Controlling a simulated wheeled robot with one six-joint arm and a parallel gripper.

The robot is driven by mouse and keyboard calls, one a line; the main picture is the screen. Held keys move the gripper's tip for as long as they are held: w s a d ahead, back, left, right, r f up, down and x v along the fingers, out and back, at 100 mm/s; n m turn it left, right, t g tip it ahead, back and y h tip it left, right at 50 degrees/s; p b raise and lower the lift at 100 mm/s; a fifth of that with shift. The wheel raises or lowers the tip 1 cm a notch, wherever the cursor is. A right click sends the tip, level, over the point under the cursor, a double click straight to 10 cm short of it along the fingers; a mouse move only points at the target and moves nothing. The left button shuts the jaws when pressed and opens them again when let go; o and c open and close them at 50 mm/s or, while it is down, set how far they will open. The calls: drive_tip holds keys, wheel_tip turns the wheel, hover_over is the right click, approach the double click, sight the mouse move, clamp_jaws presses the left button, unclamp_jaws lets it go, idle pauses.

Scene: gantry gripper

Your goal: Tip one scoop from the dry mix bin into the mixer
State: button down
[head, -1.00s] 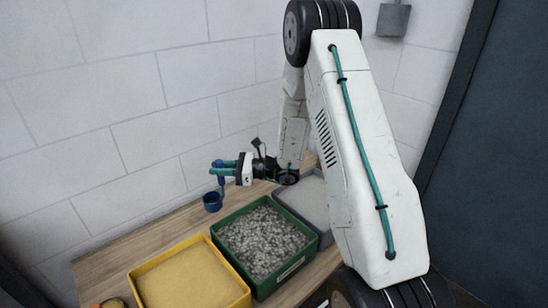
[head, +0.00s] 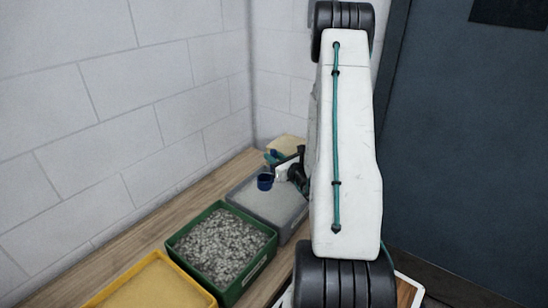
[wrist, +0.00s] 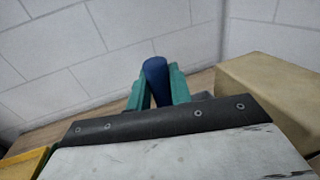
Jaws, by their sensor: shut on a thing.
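My gripper (head: 272,158) has teal fingers shut on the upright blue handle of a scoop (wrist: 156,75). The scoop's blue cup (head: 265,182) hangs below the fingers, over the grey bin; its contents are too small to make out. The grey bin (head: 294,228) holds pale grey powder. The green bin (head: 233,291) holds grey gravel and has a label I cannot read. The yellow bin (head: 205,299) holds tan sand. I cannot tell from labels which is the dry mix bin. I see nothing recognisable as a mixer. My arm hides part of the bench's right side.
The bins stand in a row on a wooden bench (head: 117,262) against a white block wall (head: 120,100). A beige block-like thing (head: 289,143) sits behind the grey bin, and shows at right in the wrist view (wrist: 265,90). A dark door (head: 465,150) is at right.

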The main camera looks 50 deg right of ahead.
drive_tip(key=shift+s+d, duration=0.1)
drive_tip(key=shift+s, duration=0.05)
drive_tip(key=shift+f, duration=6.6)
drive_tip(key=shift+d, duration=3.6)
drive_tip(key=a+r, duration=0.3)
drive_tip(key=r, duration=1.2)
drive_tip(key=shift+w+a+r, duration=0.15)
drive_tip(key=shift+w+a, duration=0.05)
drive_tip(key=shift+a, duration=0.2)
